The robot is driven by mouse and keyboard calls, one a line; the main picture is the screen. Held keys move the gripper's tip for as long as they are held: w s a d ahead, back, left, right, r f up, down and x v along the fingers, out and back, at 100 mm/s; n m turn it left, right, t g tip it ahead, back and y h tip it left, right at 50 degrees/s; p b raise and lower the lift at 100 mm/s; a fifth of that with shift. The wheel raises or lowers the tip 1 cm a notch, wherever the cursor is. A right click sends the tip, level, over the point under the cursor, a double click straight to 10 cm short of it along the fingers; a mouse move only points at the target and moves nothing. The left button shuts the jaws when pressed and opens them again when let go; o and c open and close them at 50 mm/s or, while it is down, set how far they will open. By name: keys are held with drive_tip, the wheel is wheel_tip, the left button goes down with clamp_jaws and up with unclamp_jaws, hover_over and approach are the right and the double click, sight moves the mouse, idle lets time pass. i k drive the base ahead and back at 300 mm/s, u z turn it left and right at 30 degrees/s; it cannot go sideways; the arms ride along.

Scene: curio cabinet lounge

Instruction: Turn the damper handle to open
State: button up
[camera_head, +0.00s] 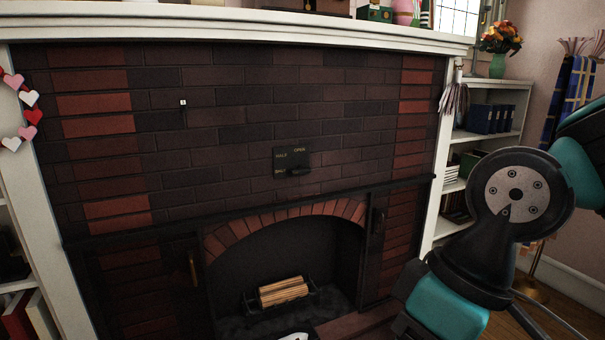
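The damper plate (293,157) is a small dark panel on the brick chimney breast, above the arched firebox. Pale lettering on it reads HALF and OPEN along the top, with a fainter label at the lower left. A dark damper handle (299,170) shows low on the plate and seems to point to the right; its exact angle is hard to make out against the dark brick. My arm fills the right side of the view, well apart from the plate. My gripper is not in view.
The firebox holds a grate with split logs (283,291). A white mantel (240,27) runs above the bricks. A white bookcase (490,125) stands at the right, and a heart garland (30,110) hangs at the left. The space before the plate looks clear.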

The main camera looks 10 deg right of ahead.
sight(301, 169)
drive_tip(key=u, duration=0.3)
drive_tip(key=i, duration=1.05)
drive_tip(key=u, duration=0.15)
